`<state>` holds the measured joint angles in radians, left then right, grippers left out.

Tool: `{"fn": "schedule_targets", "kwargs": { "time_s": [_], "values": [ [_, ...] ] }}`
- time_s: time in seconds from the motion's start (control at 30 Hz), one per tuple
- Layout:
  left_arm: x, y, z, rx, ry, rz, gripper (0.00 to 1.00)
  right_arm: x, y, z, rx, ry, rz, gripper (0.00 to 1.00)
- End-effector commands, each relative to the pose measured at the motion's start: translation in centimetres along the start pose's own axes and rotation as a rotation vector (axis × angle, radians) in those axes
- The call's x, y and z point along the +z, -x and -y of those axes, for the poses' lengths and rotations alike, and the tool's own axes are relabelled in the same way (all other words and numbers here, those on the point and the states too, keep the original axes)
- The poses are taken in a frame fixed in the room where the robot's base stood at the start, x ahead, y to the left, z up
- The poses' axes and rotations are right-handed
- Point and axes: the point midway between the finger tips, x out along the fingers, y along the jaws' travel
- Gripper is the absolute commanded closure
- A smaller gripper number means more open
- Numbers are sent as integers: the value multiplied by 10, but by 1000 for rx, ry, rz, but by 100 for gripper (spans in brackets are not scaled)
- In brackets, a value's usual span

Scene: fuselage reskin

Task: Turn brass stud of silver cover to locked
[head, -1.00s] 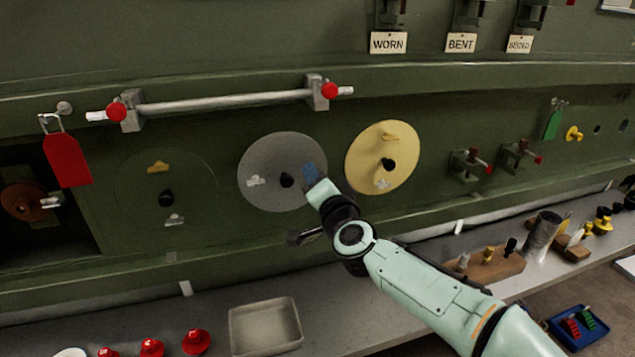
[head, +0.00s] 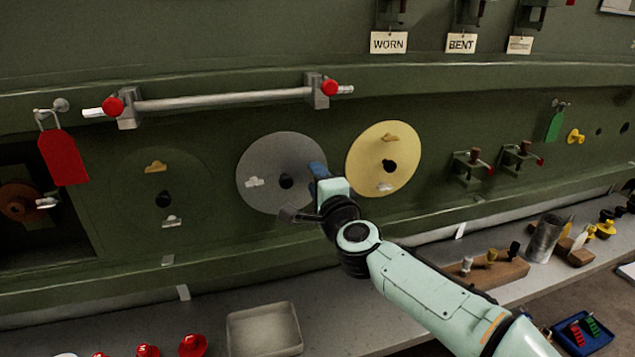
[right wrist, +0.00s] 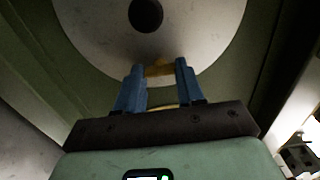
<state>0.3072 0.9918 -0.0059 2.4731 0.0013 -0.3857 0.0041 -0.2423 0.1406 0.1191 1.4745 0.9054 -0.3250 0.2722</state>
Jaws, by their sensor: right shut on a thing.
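The silver cover (head: 268,155) is a grey disc on the green fuselage wall. It has a black centre knob (head: 286,181) and a pale silver stud (head: 254,182) at its left. My right gripper (head: 318,171) is at the cover's right edge. In the right wrist view its blue fingers (right wrist: 159,70) are shut on the brass stud (right wrist: 158,71), one on each side, near the rim of the silver cover (right wrist: 205,35). In the head view the gripper hides this stud. My left gripper is not in view.
A yellow cover (head: 372,150) sits close to the right of my gripper. A horizontal bar (head: 220,98) with red knobs runs above. A red tag (head: 63,157) hangs at the left. A grey tray (head: 264,330) and a wooden block (head: 490,272) stand on the bench below.

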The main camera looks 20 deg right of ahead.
Motion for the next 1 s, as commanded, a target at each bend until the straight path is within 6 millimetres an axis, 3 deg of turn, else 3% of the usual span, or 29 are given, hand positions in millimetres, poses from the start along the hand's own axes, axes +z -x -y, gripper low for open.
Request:
{"fn": "schedule_targets", "kwargs": {
  "time_s": [0.47, 0.5, 0.57, 0.87, 1.0],
  "values": [
    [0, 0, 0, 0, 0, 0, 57, 0, 0, 1, -2, -15, 1, 93],
    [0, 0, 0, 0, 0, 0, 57, 0, 0, 1, -2, -15, 1, 56],
    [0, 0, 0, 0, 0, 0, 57, 0, 0, 1, -2, -15, 1, 36],
    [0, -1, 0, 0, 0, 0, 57, 0, 1, 0, -1, -14, 0, 36],
    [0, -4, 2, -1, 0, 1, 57, 0, 12, 0, -1, -14, 1, 36]
  ]
}}
